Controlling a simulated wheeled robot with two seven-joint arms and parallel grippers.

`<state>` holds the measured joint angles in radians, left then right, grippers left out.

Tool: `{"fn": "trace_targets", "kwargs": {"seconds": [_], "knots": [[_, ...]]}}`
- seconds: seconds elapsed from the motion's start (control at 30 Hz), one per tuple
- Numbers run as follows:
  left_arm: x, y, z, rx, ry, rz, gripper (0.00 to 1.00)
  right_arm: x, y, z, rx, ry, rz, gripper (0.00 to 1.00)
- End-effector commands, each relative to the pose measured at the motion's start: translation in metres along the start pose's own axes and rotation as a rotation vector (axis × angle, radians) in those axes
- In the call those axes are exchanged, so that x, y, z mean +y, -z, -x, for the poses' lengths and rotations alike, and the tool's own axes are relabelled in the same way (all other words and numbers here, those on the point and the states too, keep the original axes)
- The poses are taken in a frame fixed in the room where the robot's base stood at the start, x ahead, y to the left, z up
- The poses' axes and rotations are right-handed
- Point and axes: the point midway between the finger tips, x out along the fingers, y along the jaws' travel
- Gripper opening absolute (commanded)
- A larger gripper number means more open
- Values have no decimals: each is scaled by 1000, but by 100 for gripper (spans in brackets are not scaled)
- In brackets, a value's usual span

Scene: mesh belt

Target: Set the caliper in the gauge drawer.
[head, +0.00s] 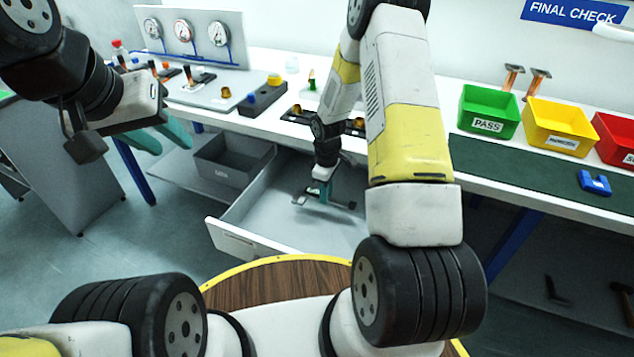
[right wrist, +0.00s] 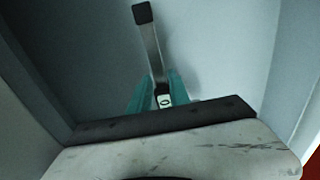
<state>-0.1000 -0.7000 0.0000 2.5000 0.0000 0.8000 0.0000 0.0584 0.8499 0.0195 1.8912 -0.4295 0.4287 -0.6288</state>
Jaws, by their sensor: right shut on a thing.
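The open gauge drawer (head: 285,182) is pulled out below the bench, its pale front panel toward me. My right gripper (head: 323,192) reaches down inside the drawer and is shut on the caliper (head: 343,205), whose ends stick out on both sides of the fingers. In the right wrist view the caliper (right wrist: 150,45) is a grey metal bar with a dark end, between the teal fingers (right wrist: 158,98). Whether it touches the drawer floor I cannot tell. My left gripper (head: 162,138) is empty at the left, its teal fingers apart.
A grey bin (head: 232,160) stands left of the drawer. The bench above holds gauges (head: 183,31), small fittings, and green (head: 488,112), yellow (head: 560,128) and red (head: 617,138) bins. A round wooden top (head: 270,284) with a yellow edge lies in front. The drawer floor around the caliper looks clear.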

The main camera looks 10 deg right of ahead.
Motion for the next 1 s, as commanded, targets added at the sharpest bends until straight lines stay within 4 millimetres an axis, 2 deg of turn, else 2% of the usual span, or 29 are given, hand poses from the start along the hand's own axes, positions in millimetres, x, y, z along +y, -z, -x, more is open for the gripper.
{"fn": "trace_targets", "kwargs": {"seconds": [0.27,0.4,0.5,0.83,0.87,0.93,0.97,1.0], "knots": [[0,0,0,0,0,0,36,0,0,-23,-1,0,0,0],[0,0,0,0,0,0,36,0,0,-44,-2,1,1,0],[0,0,0,0,0,0,36,0,0,-53,0,-1,0,0],[0,0,0,0,0,0,36,0,0,-56,0,-1,0,0],[0,0,0,0,0,0,36,0,0,-56,0,-1,-1,27],[0,0,0,0,0,0,36,0,0,-56,0,-1,-1,41],[0,0,0,0,0,0,36,0,0,-56,0,-1,-1,45],[0,0,0,0,0,0,36,0,0,-56,0,-1,-1,45]]}}
